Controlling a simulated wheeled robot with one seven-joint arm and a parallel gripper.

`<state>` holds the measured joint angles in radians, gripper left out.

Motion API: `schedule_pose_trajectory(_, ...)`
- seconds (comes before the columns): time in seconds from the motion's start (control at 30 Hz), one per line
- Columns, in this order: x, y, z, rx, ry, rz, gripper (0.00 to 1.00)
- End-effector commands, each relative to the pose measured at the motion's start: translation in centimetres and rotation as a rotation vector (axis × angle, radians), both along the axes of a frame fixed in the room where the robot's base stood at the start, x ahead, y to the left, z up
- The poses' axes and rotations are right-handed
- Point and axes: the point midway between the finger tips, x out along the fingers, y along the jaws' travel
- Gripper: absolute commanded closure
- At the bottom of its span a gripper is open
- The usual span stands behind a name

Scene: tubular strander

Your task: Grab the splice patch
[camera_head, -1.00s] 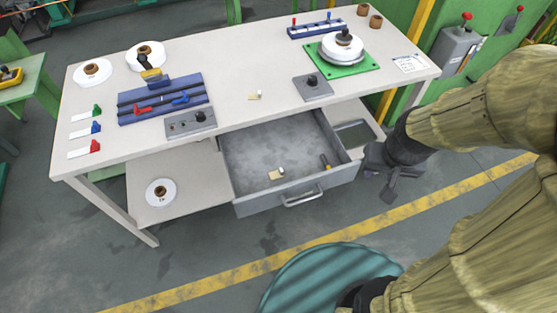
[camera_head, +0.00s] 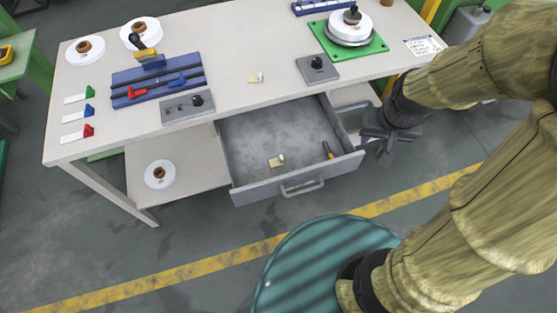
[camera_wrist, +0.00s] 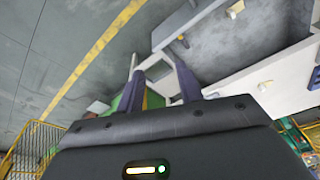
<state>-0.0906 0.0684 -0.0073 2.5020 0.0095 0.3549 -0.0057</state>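Two small beige pieces, each with a pale knob-like part, are in view; I cannot tell for certain which is the splice patch. One beige piece (camera_head: 276,161) lies in the open grey drawer (camera_head: 250,187); it shows at the top of the wrist view (camera_wrist: 235,9). The other beige piece (camera_head: 256,78) lies on the tabletop, and shows at the right of the wrist view (camera_wrist: 265,86). My gripper (camera_head: 388,146) hangs just right of the drawer, apart from both pieces. Its fingers (camera_wrist: 161,84) stand apart with nothing between them.
A yellow-and-dark tool (camera_head: 328,150) lies in the drawer's right part. The white table (camera_head: 235,50) carries a blue rack (camera_head: 158,90), two control boxes, white spools and a green plate (camera_head: 372,47). The drawer front and handle (camera_head: 302,187) jut out over the floor.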

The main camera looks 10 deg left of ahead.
Motion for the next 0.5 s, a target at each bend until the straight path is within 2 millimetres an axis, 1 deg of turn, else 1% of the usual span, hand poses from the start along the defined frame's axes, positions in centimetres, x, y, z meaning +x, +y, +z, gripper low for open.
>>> schedule_pose_trajectory(0.03, 0.9, 1.6, -0.9, 0.0, 0.011, 0.043, 0.64)
schedule_pose_trajectory(0.07, 1.4, 2.6, -1.4, 0.0, 0.017, 0.07, 0.64)
schedule_pose_trajectory(0.1, 2.1, 4.1, -2.1, -0.001, 0.025, 0.106, 0.64)
schedule_pose_trajectory(0.17, 3.1, 6.7, -3.3, -0.004, 0.037, 0.166, 0.64)
schedule_pose_trajectory(0.2, 3.6, 8.5, -4.1, -0.005, 0.045, 0.208, 0.64)
schedule_pose_trajectory(0.23, 4.0, 9.9, -4.7, -0.008, 0.052, 0.238, 0.64)
schedule_pose_trajectory(0.27, 4.2, 11.3, -5.4, -0.01, 0.057, 0.268, 0.64)
schedule_pose_trajectory(0.3, 4.4, 13.3, -6.3, -0.013, 0.064, 0.308, 0.64)
schedule_pose_trajectory(0.4, 4.5, 17.4, -8.2, -0.023, 0.079, 0.392, 0.64)
schedule_pose_trajectory(0.5, 4.3, 20.1, -9.5, -0.03, 0.087, 0.446, 0.64)
